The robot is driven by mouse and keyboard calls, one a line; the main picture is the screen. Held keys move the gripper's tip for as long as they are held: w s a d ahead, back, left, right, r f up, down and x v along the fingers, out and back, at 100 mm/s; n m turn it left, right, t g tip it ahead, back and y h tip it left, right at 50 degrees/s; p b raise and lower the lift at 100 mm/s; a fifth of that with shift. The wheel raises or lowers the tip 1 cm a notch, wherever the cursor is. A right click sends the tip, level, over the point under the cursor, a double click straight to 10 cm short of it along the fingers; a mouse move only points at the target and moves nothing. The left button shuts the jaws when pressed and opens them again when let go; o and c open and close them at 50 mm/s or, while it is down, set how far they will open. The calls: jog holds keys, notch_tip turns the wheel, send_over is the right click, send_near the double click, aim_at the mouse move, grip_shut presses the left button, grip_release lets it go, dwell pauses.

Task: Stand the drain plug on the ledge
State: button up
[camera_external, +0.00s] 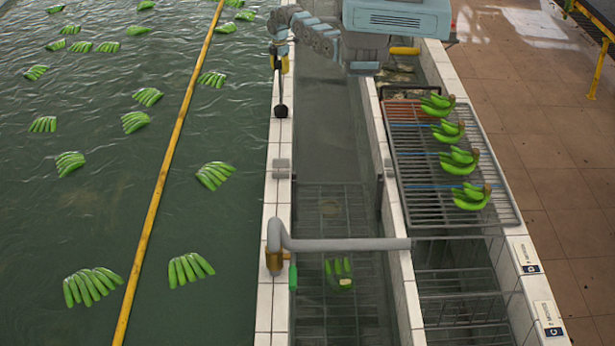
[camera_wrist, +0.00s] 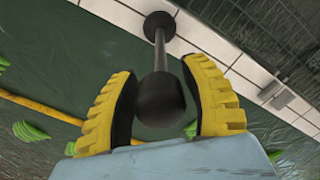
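The drain plug (camera_external: 281,104) is black, with a thin rod between a round knob and a wider foot. It is upright over the white-tiled ledge (camera_external: 277,150), between the green pool and the middle channel. In the wrist view, the plug's knob (camera_wrist: 160,99) sits between the yellow, black-padded fingers of my gripper (camera_wrist: 160,88), which close in on both sides of it. The foot lies beyond, over the white tiles (camera_wrist: 207,38); I cannot tell if it touches them. My gripper (camera_external: 280,64) also shows at the top of the plug in the external view.
A grey pipe (camera_external: 345,244) crosses the channel nearer the camera. A wire rack (camera_external: 424,190) with several banana bunches stands at right. A yellow pole (camera_external: 160,183) crosses the pool, where banana hands float. The ledge between plug and pipe is mostly clear, except a small grey fitting (camera_external: 281,168).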

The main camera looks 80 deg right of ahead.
dwell(0.3)
notch_tip(320, 180, up, 12)
jog(key=b, duration=0.3)
jog(key=shift+r, duration=0.1)
dwell(0.4)
